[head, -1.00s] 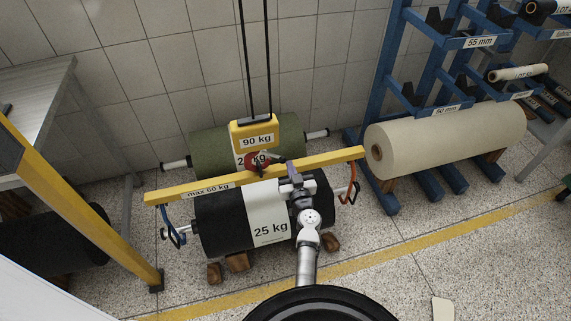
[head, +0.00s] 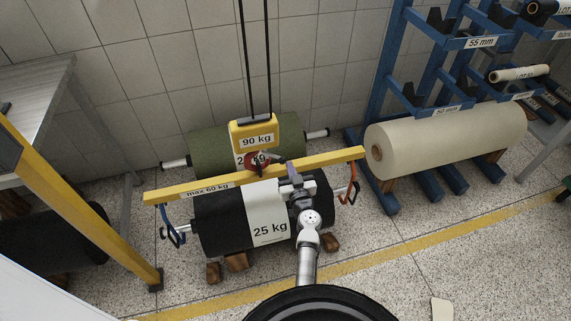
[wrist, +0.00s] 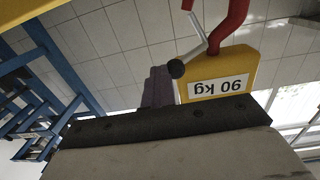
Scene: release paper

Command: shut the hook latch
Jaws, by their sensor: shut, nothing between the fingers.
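The red hook (head: 251,161) hangs under the yellow 90 kg hoist block (head: 257,134) at the middle of the yellow lifting beam (head: 220,184). In the wrist view the red hook (wrist: 229,22) carries a pale metal latch (wrist: 197,32) with a black knob (wrist: 177,68). My gripper (head: 289,169) is at the beam, just right of the hook. In the wrist view my shut, empty purple fingers (wrist: 158,86) are close beside the knob; I cannot tell whether they touch. How far the latch is from the hook's tip is unclear.
A black 25 kg roll (head: 224,219) rests on wooden blocks under the beam, between a blue end hook (head: 173,234) and an orange one (head: 350,191). A green roll (head: 210,147) lies behind. A blue rack (head: 390,90) with a cream roll (head: 445,143) stands right.

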